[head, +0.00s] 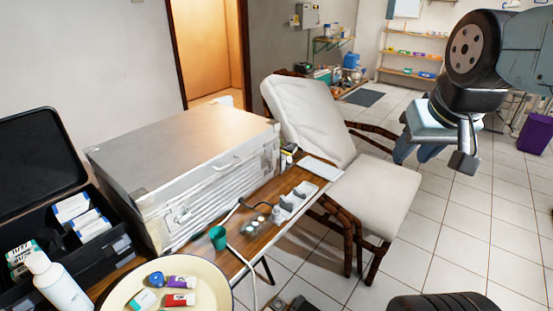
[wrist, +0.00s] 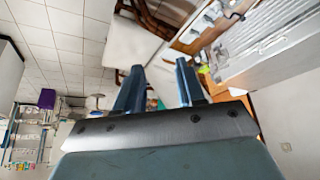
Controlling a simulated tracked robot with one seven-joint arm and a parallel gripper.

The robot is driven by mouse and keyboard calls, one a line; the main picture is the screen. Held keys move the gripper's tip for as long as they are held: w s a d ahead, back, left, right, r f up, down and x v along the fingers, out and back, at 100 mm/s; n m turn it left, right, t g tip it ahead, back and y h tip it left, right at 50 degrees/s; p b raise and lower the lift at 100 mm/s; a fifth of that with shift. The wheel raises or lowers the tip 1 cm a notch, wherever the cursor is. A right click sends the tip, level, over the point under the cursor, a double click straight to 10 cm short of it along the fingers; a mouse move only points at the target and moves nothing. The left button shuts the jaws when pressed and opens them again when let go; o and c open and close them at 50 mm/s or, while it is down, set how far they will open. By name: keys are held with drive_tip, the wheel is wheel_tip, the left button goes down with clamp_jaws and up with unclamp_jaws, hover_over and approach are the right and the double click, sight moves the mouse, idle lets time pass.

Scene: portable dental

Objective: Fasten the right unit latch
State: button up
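The unit looks like a large silver metal case (head: 185,150), standing shut on the wooden table in the head view. Its front face shows a handle and several small fittings, too small to tell which is the right latch or whether it is fastened. Part of the case's ribbed front (wrist: 272,45) shows at the upper right of the wrist view. My gripper (head: 412,154) hangs in the air at the right of the head view, beyond the chair and well apart from the case. In the wrist view its two blue fingers (wrist: 159,68) stand apart with nothing between them.
A white reclining chair (head: 365,185) with wooden arms stands between my gripper and the case. The wooden table (head: 268,208) carries a green cup (head: 218,238), a white cord and small instruments. A round tray (head: 205,285) and an open black case (head: 40,150) are at the left.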

drive_tip(key=w+f+n+t+y, duration=0.1)
drive_tip(key=w+f+n+t, duration=0.25)
drive_tip(key=w, duration=1.25)
drive_tip(key=w+f+n+t, duration=0.25)
drive_tip(key=w+f, duration=0.25)
drive_tip(key=w, duration=1.2)
drive_tip(key=n+y, duration=0.4)
drive_tip(key=y, duration=0.9)
approach(270, 163)
drive_tip(key=r+x, duration=0.1)
drive_tip(key=x, duration=0.6)
drive_tip(key=shift+w+g, duration=0.3)
drive_tip(key=shift+w, duration=0.2)
drive_tip(key=shift+a, duration=0.1)
clamp_jaws()
